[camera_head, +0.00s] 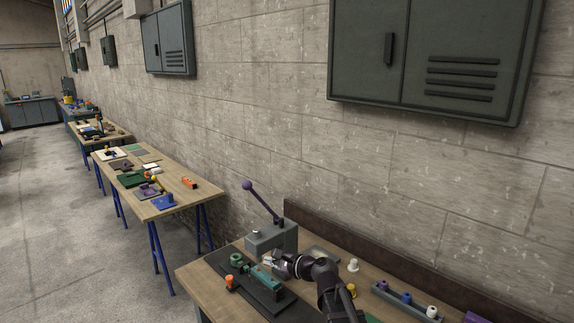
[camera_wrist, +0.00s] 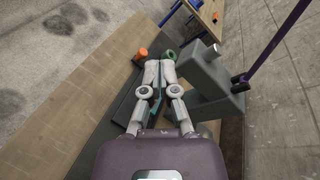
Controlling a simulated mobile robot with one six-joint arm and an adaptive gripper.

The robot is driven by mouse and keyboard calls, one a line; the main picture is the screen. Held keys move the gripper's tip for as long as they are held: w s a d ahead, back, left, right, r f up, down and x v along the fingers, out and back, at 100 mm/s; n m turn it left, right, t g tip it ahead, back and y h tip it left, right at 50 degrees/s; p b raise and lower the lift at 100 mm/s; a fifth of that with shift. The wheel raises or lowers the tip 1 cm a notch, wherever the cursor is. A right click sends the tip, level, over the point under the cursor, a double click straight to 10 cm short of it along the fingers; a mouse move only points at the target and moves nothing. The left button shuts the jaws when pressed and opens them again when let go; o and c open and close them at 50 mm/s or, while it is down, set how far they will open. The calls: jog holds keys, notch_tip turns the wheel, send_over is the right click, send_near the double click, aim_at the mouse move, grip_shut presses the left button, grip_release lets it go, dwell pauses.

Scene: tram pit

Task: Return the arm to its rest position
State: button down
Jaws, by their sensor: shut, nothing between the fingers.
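My gripper (camera_head: 268,259) is at the end of my dark arm, over the near workbench (camera_head: 198,284) in the head view. It is low beside a green fixture (camera_head: 264,277) on a dark base plate (camera_head: 243,290). In the wrist view my gripper (camera_wrist: 160,65) has its two pale fingers together, with nothing between them. The fingers partly hide the fixture below. A grey press block (camera_head: 262,238) with a purple lever (camera_head: 262,200) stands just behind my gripper, and the block (camera_wrist: 207,85) is close on its right in the wrist view.
An orange knob (camera_head: 230,282) and a green ring (camera_head: 236,259) sit on the plate. A white knob (camera_head: 353,265), a yellow piece (camera_head: 351,290) and a grey rack (camera_head: 405,303) stand to the right. The wall is behind the bench; open floor (camera_head: 75,250) lies left.

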jog(key=s+d+f+n+g+h+b, duration=0.1)
jog(key=s+d+f+n+g+h, duration=0.3)
jog(key=d, duration=0.7)
jog(key=s+d+f+n+g+h+b, duration=0.1)
jog(key=s+d+f+n+g+h, duration=0.3)
jog(key=s+d+f+n+h, duration=0.4)
jog(key=s+d+f+n, duration=0.3)
jog(key=s+f+n, duration=0.1)
jog(key=s, duration=0.3)
jog(key=shift+s+f+n+h+b, duration=0.25)
jog(key=shift+n+h+b, duration=0.05)
